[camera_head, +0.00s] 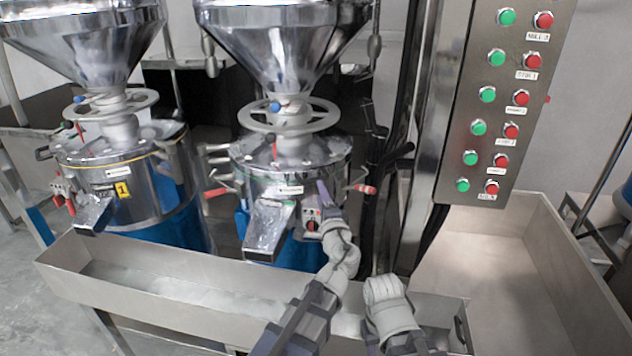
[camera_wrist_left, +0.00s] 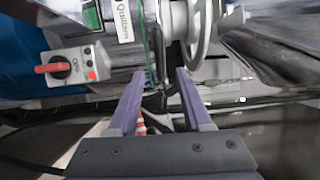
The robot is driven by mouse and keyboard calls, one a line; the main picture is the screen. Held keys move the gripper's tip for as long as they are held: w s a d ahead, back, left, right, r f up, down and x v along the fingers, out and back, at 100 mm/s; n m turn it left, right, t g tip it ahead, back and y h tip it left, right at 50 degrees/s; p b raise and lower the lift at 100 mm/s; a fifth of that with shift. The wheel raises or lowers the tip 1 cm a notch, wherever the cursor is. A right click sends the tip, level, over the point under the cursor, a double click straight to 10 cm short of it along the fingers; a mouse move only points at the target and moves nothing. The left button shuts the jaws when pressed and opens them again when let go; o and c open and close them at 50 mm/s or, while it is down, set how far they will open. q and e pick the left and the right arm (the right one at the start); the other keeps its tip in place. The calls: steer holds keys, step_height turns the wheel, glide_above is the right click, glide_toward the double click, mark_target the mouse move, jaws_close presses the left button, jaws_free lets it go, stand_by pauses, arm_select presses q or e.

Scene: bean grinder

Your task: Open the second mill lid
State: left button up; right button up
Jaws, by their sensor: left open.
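The second mill (camera_head: 280,215) stands in the middle of the head view, with a blue lower body. Its round metal lid (camera_head: 315,155) lies flat on top, beneath a pale handwheel (camera_head: 325,118) and a funnel hopper (camera_head: 285,45). My left gripper (camera_head: 323,186) is at the mill's front right, near the lid's edge. In the left wrist view its two purple fingers (camera_wrist_left: 157,95) are apart, with the mill's metal side and a white label (camera_wrist_left: 122,18) just beyond. Whether they touch the mill cannot be told.
A rotary switch (camera_head: 312,226) sits below my left gripper; it also shows in the left wrist view (camera_wrist_left: 60,68). Red-handled clamps (camera_head: 364,189) stick out at the mill's sides. Another mill (camera_head: 125,185) stands left, a button panel (camera_head: 500,105) right, and a metal trough (camera_head: 150,280) in front.

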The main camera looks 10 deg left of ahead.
mark_target(315, 180)
arm_select(q)
steer(key=x, duration=0.7)
steer(key=shift+w+a, duration=0.1)
steer(key=shift+w, duration=0.15)
steer(key=shift+s, duration=0.1)
jaws_close()
stand_by(1.0)
